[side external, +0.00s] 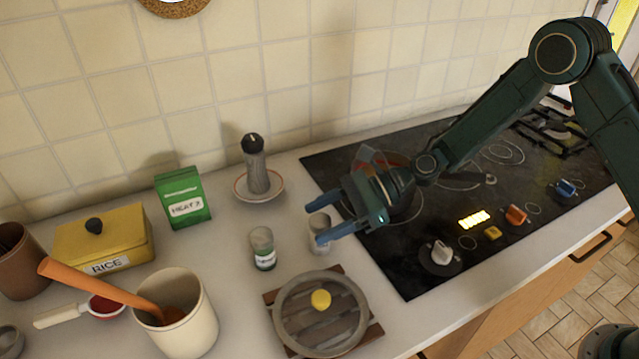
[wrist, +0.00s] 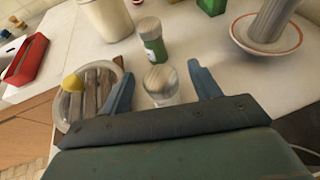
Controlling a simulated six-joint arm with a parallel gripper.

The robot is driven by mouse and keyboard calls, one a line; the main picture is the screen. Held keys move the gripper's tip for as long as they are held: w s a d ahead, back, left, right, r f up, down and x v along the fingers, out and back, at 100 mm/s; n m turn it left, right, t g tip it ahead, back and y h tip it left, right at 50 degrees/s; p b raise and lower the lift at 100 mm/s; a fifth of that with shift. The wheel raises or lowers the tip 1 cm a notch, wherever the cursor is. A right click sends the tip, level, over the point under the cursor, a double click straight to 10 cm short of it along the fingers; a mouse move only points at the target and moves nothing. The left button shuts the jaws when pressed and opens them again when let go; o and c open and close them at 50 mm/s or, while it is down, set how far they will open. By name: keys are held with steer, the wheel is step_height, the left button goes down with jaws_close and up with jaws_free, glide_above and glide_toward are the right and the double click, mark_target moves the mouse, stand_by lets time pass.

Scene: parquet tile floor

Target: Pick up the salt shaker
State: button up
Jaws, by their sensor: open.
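A small clear shaker with a light top (side external: 319,226), which looks like the salt shaker, stands upright on the white counter at the cooktop's left edge. In the wrist view the shaker (wrist: 160,82) is between my two blue fingers, with a visible gap on each side. My gripper (side external: 317,221) is open around it and reaches in from the right; it also shows in the wrist view (wrist: 161,70). One finger partly hides the shaker in the side view. A similar shaker with a green label (side external: 263,249) stands just to its left, apart from the gripper.
A round glass-lidded dish with a yellow knob (side external: 308,318) sits on a wooden trivet in front. A grey pepper mill (side external: 256,165) on a saucer (side external: 275,190) and a green box (side external: 183,198) stand behind. A cream pot (side external: 187,336) is left; the black cooktop (side external: 400,275) is right.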

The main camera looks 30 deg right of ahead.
mark_target(311, 250)
step_height(311, 250, down, 4)
steer(key=shift+r, duration=0.2)
steer(key=shift+x, duration=1.1)
steer(key=shift+w+a, duration=0.1)
steer(key=shift+a, duration=0.25)
steer(key=shift+c, duration=0.2)
steer(key=c, duration=1.1)
